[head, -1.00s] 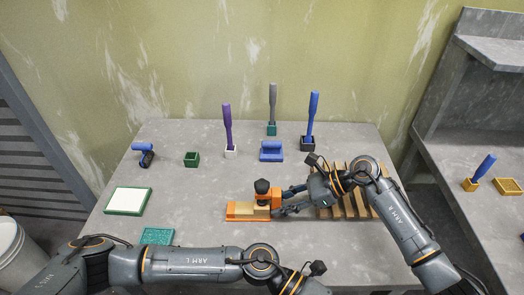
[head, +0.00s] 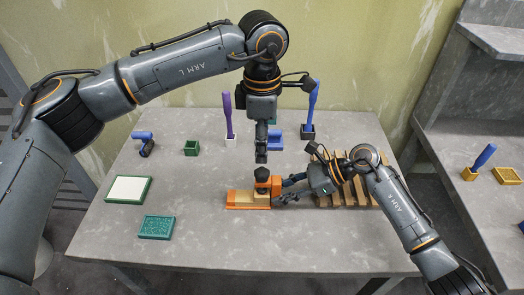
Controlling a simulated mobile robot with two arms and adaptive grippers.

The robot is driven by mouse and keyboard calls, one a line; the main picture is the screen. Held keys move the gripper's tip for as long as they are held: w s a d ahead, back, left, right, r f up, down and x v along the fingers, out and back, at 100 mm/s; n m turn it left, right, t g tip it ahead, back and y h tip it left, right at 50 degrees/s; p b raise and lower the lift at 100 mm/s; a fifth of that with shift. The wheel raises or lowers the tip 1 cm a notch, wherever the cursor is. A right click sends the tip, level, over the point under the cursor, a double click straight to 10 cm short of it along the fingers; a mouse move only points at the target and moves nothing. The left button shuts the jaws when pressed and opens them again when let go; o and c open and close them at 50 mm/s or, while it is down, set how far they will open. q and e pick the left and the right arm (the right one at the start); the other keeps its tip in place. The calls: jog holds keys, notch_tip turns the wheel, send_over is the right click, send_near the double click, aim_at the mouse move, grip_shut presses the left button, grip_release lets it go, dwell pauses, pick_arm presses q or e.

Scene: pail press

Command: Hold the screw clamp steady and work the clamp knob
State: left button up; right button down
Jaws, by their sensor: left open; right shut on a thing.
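The orange screw clamp (head: 277,184) sits on the grey table near the middle, on an orange base with a pale wooden block (head: 241,197). Its black clamp knob (head: 262,174) is on top. My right gripper (head: 283,193) comes in from the right and is shut on the clamp's side; its fingertips are partly hidden against the clamp. My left gripper (head: 261,157) points straight down just above the knob, open and empty. A small gap seems to show between its fingertips and the knob.
A slatted wooden rack (head: 335,200) lies under my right arm. A white-topped green tray (head: 129,189) and a teal block (head: 157,227) lie at left. The front table area is clear.

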aim_at(262, 171)
pick_arm(q)
notch_tip(262, 171, down, 8)
jog(key=shift+s+f, duration=0.1)
jog(key=shift+f, duration=0.15)
jog(key=c, duration=0.7)
jog(key=shift+o, duration=0.2)
jog(key=m, duration=0.4)
jog(key=shift+m, duration=0.3)
jog(key=m, duration=0.3)
jog(key=shift+m, duration=0.3)
jog(key=m, duration=0.6)
jog(key=shift+m, duration=0.4)
jog(key=m, duration=0.7)
jog(key=shift+a+f, duration=0.1)
jog(key=m, duration=0.7)
jog(key=o, duration=0.5)
jog(key=shift+o, duration=0.2)
